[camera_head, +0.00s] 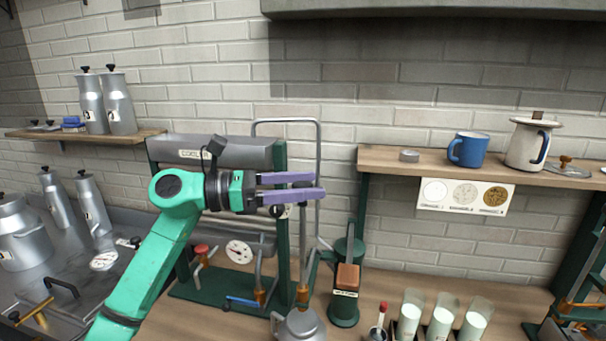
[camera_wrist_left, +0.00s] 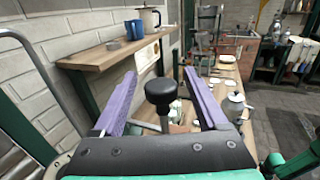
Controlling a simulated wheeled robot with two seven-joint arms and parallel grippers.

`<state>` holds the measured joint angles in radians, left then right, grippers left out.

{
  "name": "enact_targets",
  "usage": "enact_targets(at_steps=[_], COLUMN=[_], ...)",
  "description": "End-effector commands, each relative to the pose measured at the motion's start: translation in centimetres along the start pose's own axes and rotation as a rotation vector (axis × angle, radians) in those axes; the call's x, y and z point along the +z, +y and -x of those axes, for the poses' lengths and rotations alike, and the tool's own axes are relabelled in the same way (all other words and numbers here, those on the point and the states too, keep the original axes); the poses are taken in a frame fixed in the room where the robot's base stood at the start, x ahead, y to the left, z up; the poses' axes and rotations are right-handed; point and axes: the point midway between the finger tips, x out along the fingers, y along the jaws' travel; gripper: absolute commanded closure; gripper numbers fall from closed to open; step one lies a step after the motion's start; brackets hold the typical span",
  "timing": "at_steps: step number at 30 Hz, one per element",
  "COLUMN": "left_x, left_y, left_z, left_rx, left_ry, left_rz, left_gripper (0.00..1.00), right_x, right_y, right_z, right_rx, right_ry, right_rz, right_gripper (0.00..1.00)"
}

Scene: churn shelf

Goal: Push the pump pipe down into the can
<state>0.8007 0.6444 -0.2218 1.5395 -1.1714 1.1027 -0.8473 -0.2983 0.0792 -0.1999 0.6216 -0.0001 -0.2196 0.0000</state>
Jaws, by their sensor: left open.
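A tall bent grey metal pipe (camera_head: 285,121) rises in an upside-down U beside the green-framed machine. A metal can (camera_head: 301,327) stands low at the bottom centre, partly cut off. A similar can shows in the left wrist view (camera_wrist_left: 235,106). My left gripper (camera_head: 319,185) is open, its purple fingers level and pointing right, in front of the pipe. In the left wrist view, a black knob on a thin rod (camera_wrist_left: 161,92) appears between the fingers; contact cannot be told.
The grey drum machine (camera_head: 215,151) stands behind my arm. A wooden shelf (camera_head: 400,162) at right holds a blue mug (camera_head: 468,149) and a white jug (camera_head: 527,145). Glasses (camera_head: 441,320) stand at lower right. Churns (camera_head: 118,105) stand on the left shelf.

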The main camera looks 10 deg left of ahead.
Motion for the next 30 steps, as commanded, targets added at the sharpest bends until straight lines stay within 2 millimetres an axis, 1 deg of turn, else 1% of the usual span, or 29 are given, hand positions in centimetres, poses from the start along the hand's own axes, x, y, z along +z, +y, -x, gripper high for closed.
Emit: enact_targets(at_steps=[5,6,8,9,12,30], left_x=[-0.11,-0.12,-0.11,-0.11,-0.11,-0.09], left_y=[0.02,0.02,0.03,0.02,0.03,0.04], left_z=[-0.04,-0.03,-0.02,-0.02,-0.01,0.02], left_rx=[0.001,0.001,0.001,0.0,0.001,0.001], left_ry=[0.001,0.001,0.001,0.001,0.001,0.001], left_rz=[0.0,0.0,0.0,0.0,0.0,0.0], left_gripper=[0.25,0.28,0.51,0.67,1.0,1.0], right_x=[0.18,0.21,0.25,0.26,0.28,0.31], right_y=[0.04,0.04,0.04,0.04,0.04,0.05], right_z=[-0.07,-0.07,-0.07,-0.07,-0.07,-0.06], right_rx=[0.001,0.001,0.001,0.001,0.001,0.001], right_ry=[-0.003,-0.004,-0.004,-0.004,-0.005,-0.005], right_rz=[0.0,0.0,0.0,0.0,0.0,0.0], right_gripper=[0.48,0.48,0.48,0.48,0.48,0.48])
